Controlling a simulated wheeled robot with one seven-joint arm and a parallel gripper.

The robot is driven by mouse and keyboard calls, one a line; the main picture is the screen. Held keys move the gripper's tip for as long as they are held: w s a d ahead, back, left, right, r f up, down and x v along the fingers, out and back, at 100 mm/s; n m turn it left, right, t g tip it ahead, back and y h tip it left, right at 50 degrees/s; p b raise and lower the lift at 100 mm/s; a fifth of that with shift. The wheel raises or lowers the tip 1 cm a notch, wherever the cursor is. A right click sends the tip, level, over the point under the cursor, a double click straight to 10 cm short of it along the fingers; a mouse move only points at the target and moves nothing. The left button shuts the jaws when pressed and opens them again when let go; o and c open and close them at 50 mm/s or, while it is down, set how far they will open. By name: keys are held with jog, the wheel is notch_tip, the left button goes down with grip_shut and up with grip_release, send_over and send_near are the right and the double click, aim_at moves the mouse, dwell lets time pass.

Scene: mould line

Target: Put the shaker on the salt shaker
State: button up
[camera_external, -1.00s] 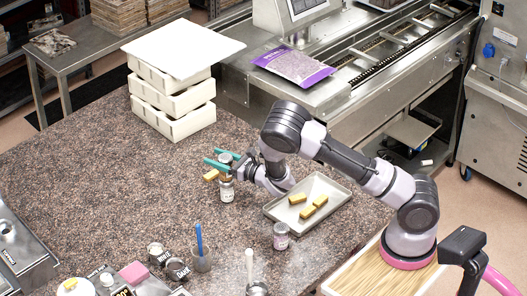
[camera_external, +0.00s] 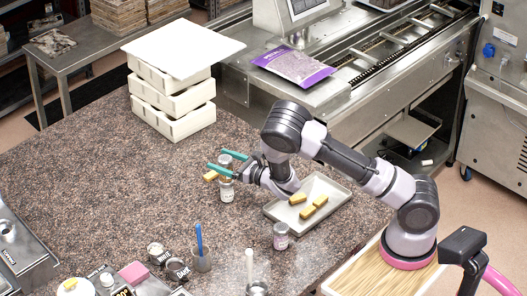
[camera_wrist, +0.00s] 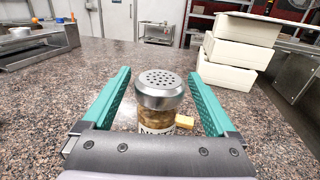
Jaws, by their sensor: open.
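A shaker (camera_wrist: 160,98) with a perforated metal top, brown contents and a white label stands upright between my fingers in the wrist view. In the external view its metal top (camera_external: 225,159) shows between the fingers, directly above a second white-labelled shaker (camera_external: 227,191), the salt shaker by its look. The two appear stacked upright; the contact between them is partly hidden by a finger. My gripper (camera_external: 216,160) is open around the upper shaker, with a gap on each side in the wrist view (camera_wrist: 158,95).
Another shaker (camera_external: 281,236) with a pinkish label stands apart, near the tray (camera_external: 331,206) of yellow bars. A yellow block (camera_external: 210,175) lies beside the stack. White boxes (camera_external: 172,108) stand behind; cups and tools crowd the front. The counter to the left is clear.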

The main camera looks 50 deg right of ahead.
jog(key=v, duration=0.9)
jog(key=s+d+r+m+g+h, duration=0.1)
jog(key=d+r+m+g+h, duration=0.15)
jog(key=d+r+m, duration=0.7)
jog(key=s+d+r+m+g+h, duration=0.1)
jog(key=s+r+m+g+h, duration=0.3)
jog(key=m, duration=1.3)
jog(key=s+a+r+m+g+y, duration=0.1)
jog(key=s+r+m, duration=0.3)
jog(key=s, duration=0.5)
jog(key=s+a+r+m+g+y, duration=0.1)
jog(key=s+r+m+y, duration=0.1)
jog(key=s+r+m, duration=0.2)
jog(key=s+a+r+m+g+y, duration=0.1)
jog(key=s+r+m, duration=0.4)
jog(key=s, duration=0.8)
jog(key=m+g, duration=0.1)
jog(key=m, duration=0.2)
jog(key=shift+s, duration=0.3)
jog(key=shift+y, duration=0.25)
